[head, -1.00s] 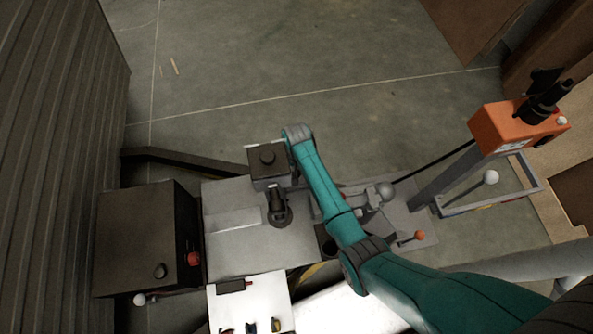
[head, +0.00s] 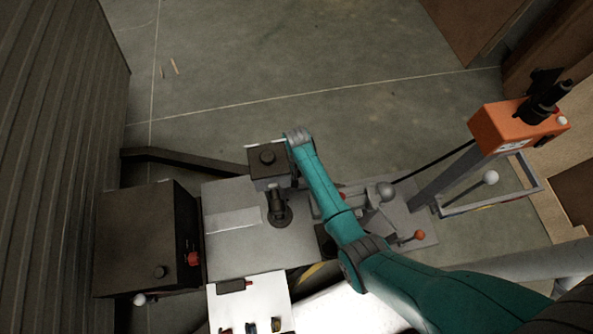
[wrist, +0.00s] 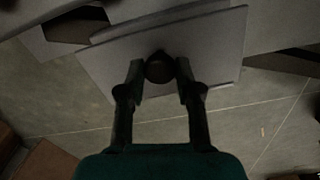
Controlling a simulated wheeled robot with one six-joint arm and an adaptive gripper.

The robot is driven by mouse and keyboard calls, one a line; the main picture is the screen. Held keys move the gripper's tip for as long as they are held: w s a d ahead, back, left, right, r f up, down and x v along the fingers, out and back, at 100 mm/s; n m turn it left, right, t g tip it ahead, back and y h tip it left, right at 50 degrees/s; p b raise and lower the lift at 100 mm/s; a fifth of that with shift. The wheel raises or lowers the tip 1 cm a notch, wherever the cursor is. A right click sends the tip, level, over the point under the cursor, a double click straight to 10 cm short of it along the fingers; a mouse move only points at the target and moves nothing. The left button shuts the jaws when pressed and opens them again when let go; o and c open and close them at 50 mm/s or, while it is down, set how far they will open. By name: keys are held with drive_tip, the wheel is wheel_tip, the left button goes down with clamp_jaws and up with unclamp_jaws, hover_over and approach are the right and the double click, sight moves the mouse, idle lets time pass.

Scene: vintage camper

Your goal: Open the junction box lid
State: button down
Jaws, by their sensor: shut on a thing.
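In the wrist view my gripper (wrist: 158,76) has its two dark fingers on either side of a round dark knob (wrist: 160,66), shut on it. The knob stands on a flat grey panel (wrist: 215,50), which looks like the junction box lid. The panel lies askew in the picture, with a thin strip along its lower edge. I cannot tell whether it is raised. In the head view a small dark box (head: 257,178) with a round top knob stands left of the end of my teal arm. My gripper is not clear in that view.
A grey deck (head: 230,250) lies in front of the small box. A larger dark box (head: 140,235) with a red knob stands left. An orange control box (head: 497,128) is at right, beside a ball-topped lever (head: 490,177). Open floor (head: 330,50) lies beyond.

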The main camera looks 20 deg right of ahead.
drive_tip(key=shift+w, duration=0.1)
drive_tip(key=shift+w+d+r+g+y, duration=0.15)
drive_tip(key=shift+w+r+g, duration=0.25)
drive_tip(key=shift+g, duration=0.4)
drive_tip(key=shift+w+r+g+y, duration=0.15)
drive_tip(key=shift+w+r+g, duration=0.2)
drive_tip(key=shift+g, duration=0.45)
drive_tip(key=shift+w+d+r+g+y, duration=0.1)
drive_tip(key=shift+w+r+g+y, duration=0.25)
drive_tip(key=shift+w+g, duration=0.55)
drive_tip(key=shift+w+r+g, duration=0.1)
drive_tip(key=shift+r+g, duration=0.25)
drive_tip(key=shift+g, duration=0.05)
drive_tip(key=c, duration=0.9)
unclamp_jaws()
drive_tip(key=shift+o, duration=0.6)
drive_tip(key=shift+s, duration=0.2)
